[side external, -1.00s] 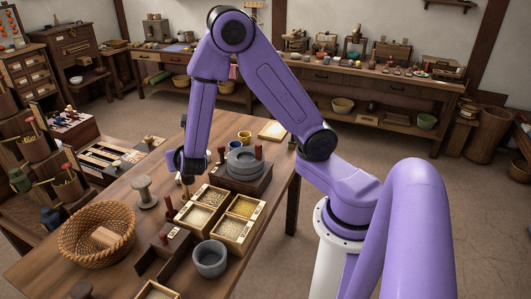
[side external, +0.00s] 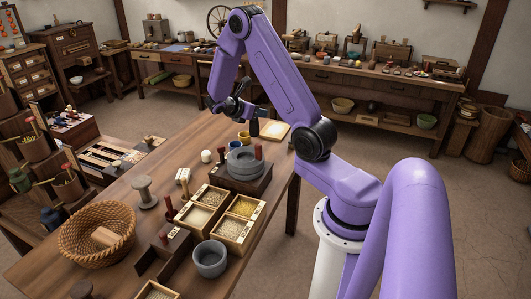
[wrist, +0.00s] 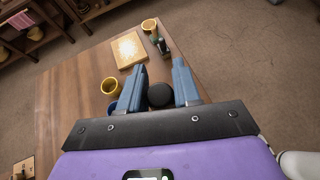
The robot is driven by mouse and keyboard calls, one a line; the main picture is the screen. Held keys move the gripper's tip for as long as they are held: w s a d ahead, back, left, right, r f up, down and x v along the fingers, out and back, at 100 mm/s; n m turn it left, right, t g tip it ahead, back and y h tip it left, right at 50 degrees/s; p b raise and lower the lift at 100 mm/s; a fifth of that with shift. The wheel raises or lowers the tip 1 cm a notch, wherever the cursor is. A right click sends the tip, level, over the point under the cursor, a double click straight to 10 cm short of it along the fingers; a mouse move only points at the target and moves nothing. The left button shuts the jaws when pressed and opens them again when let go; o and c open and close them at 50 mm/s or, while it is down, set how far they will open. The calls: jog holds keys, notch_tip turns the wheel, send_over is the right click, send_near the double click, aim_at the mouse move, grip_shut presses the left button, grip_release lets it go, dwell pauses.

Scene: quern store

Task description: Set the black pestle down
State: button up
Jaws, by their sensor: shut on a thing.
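The black pestle (side external: 254,127) hangs from my gripper (side external: 248,112) at the far end of the table, in front of the pale square board. My gripper is shut on it. In the wrist view its dark rounded end (wrist: 160,95) shows between the two blue-grey fingers of my gripper (wrist: 159,66). Its lower end is near the table top in the side view; I cannot tell whether it touches.
A yellow cup (side external: 244,137) and a blue cup (side external: 234,145) stand close to the pestle. The pale board (wrist: 128,50) lies beyond, with a small dark bottle (wrist: 161,44) near the table edge. A grey stone quern (side external: 246,162) stands nearer the camera.

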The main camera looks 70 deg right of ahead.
jog(key=s+d+m+g+y, duration=0.1)
jog(key=s+d+m+g, duration=0.2)
jog(key=s+d, duration=0.3)
jog(key=shift+y, duration=0.3)
jog(key=shift+w+d+f, duration=1.35)
jog(key=shift+d+f, duration=0.45)
jog(key=shift+f, duration=1.25)
jog(key=shift+w+d+f, duration=1.4)
jog(key=shift+d+f, duration=0.35)
jog(key=shift+f, duration=1.25)
jog(key=shift+w+d+f, duration=1.35)
jog(key=shift+d+f, duration=0.45)
jog(key=shift+f, duration=1.25)
jog(key=shift+f, duration=0.15)
jog(key=o, duration=1.1)
